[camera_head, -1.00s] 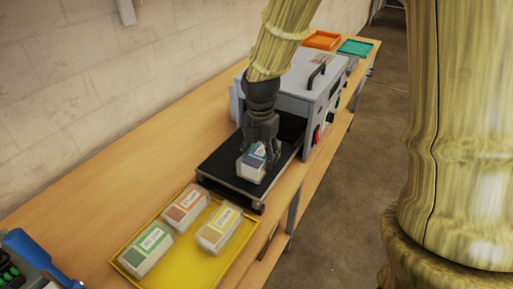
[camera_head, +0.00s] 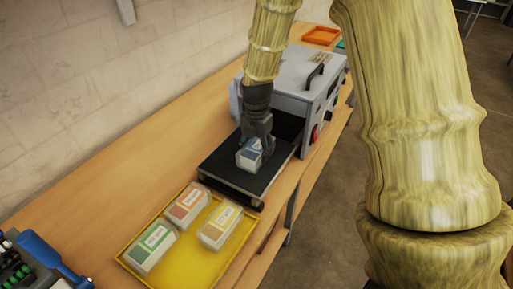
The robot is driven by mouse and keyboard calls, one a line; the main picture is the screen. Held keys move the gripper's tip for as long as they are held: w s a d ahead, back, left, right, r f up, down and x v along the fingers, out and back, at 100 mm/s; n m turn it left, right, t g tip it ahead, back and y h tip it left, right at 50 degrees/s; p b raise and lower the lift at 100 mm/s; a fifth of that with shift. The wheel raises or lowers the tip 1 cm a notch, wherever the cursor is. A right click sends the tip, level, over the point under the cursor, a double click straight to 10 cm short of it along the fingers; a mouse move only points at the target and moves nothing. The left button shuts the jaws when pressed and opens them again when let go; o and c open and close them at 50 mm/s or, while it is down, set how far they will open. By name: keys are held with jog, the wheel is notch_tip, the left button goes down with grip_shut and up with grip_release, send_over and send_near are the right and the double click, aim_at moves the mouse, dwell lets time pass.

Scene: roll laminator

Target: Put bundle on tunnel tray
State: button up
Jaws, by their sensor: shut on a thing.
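The tray sticks out from the front of the grey laminator (camera_head: 283,82). My fingers partly hide the bundle's top and back.
A yellow tray (camera_head: 188,262) in front holds three bundles, with green (camera_head: 152,247), red (camera_head: 187,205) and yellow (camera_head: 220,226) labels. An orange tray (camera_head: 320,35) lies behind the laminator. A blue-handled tool (camera_head: 50,258) is at lower left. The wall bounds the left.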

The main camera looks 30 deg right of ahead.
aim_at(257, 146)
jog(key=shift+f, duration=0.2)
jog(key=o, duration=1.2)
jog(key=shift+r+b, duration=1.6)
jog(key=shift+r, duration=4.55)
